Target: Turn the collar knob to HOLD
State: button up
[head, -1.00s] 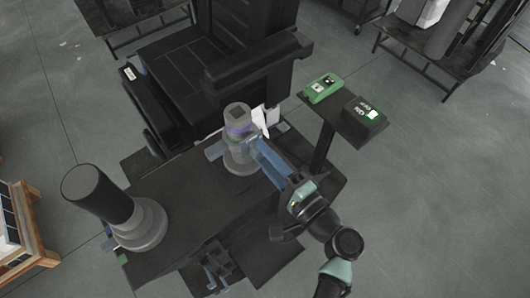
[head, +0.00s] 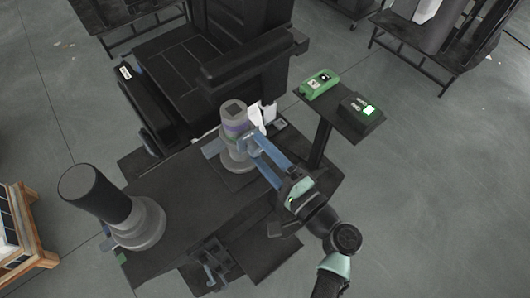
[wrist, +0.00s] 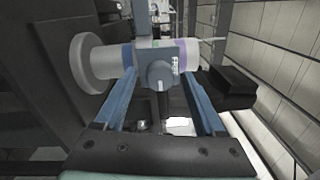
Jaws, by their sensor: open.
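The grey lift column (head: 234,112) with a purple collar band (head: 236,129) stands upright on the dark platform. My gripper (head: 257,145) is at the column's right side. Its blue fingers are open, one on each side of the knob (wrist: 158,82). Whether they touch it cannot be told.
A second column with a black top (head: 95,192) stands at the left of the platform. A large black machine (head: 180,65) rises behind the column.

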jog(key=b+v, duration=0.2)
jog(key=v, duration=1.1)
jog(key=shift+b, duration=0.4)
